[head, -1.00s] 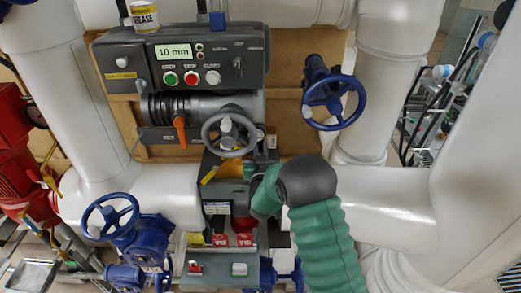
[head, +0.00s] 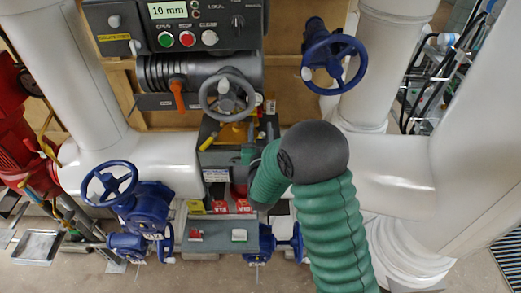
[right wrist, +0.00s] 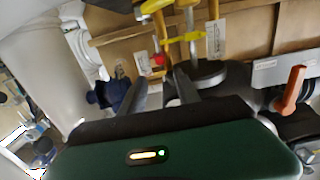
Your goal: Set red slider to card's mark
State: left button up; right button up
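A small red piece (head: 196,235) sits on a grey panel (head: 215,240) low in the head view; I cannot tell if it is the slider. In the right wrist view another small red piece (right wrist: 158,60) shows beside yellow parts, near a white card (right wrist: 213,38) on the wooden board. The card's mark is too small to read. My right gripper (head: 250,158) is left of its green arm, in front of the machine, its fingertips mostly hidden. In the right wrist view its two fingers (right wrist: 160,88) stand apart with nothing seen between them. My left gripper is not in view.
A grey handwheel (head: 228,95) and orange lever (head: 178,95) are above the gripper. Blue handwheels (head: 335,62) stand at upper right and lower left (head: 110,182). The display (head: 167,10) reads 10 mm. White pipes flank both sides.

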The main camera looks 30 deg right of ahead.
jog(key=b+v, duration=0.1)
jog(key=v, duration=0.8)
jog(key=shift+a, duration=0.3)
jog(key=shift+d, duration=0.1)
jog(key=b, duration=0.3)
send_near(260, 115)
jog(key=x, duration=0.8)
jog(key=shift+w+d, duration=0.2)
jog(key=shift+w, duration=0.25)
grip_shut()
